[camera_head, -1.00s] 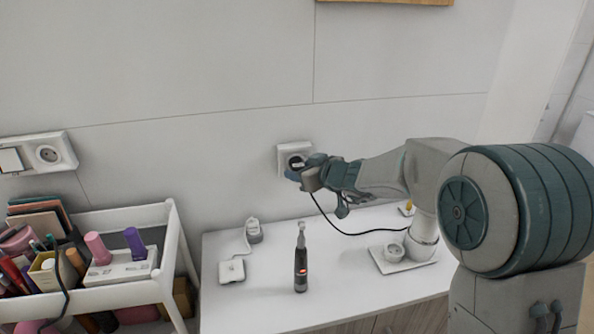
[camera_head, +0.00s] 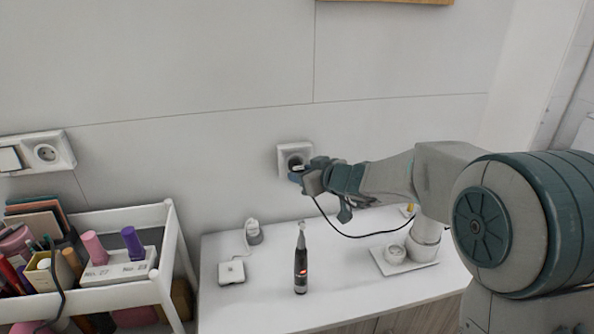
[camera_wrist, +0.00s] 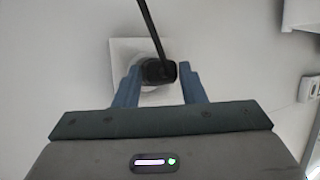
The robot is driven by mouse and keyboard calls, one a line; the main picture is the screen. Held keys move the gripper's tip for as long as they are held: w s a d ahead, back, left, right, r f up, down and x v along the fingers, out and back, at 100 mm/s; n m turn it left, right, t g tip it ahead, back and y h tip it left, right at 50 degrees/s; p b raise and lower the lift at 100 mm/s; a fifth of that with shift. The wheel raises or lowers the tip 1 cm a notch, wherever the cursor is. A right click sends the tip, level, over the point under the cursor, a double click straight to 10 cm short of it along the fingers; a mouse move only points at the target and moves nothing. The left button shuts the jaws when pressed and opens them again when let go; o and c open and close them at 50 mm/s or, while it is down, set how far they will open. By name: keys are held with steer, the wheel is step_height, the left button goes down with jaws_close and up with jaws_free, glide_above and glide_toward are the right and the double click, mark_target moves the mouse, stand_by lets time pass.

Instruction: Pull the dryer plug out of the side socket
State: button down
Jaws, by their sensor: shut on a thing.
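The side socket (camera_head: 292,152) is a white square plate on the wall above the counter. It shows in the wrist view (camera_wrist: 122,52) behind my fingers. My gripper (camera_head: 300,174) is in front of it, its blue fingers shut on the black dryer plug (camera_wrist: 156,71). A black cord (camera_wrist: 150,25) runs from the plug, and in the head view it hangs down to the counter (camera_head: 340,232). The plug sits close in front of the socket; its pins are hidden, so I cannot tell whether they are clear of it.
A white cart (camera_head: 168,250) with cosmetics is at the left. Another wall socket (camera_head: 46,153) is above it. The wall around the gripper is clear.

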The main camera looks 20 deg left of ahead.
steer(key=shift+s+d+b, duration=0.55)
steer(key=shift+s+b, duration=0.25)
steer(key=shift+s, duration=0.05)
steer(key=shift+s+d+b, duration=0.55)
steer(key=shift+s+b, duration=0.25)
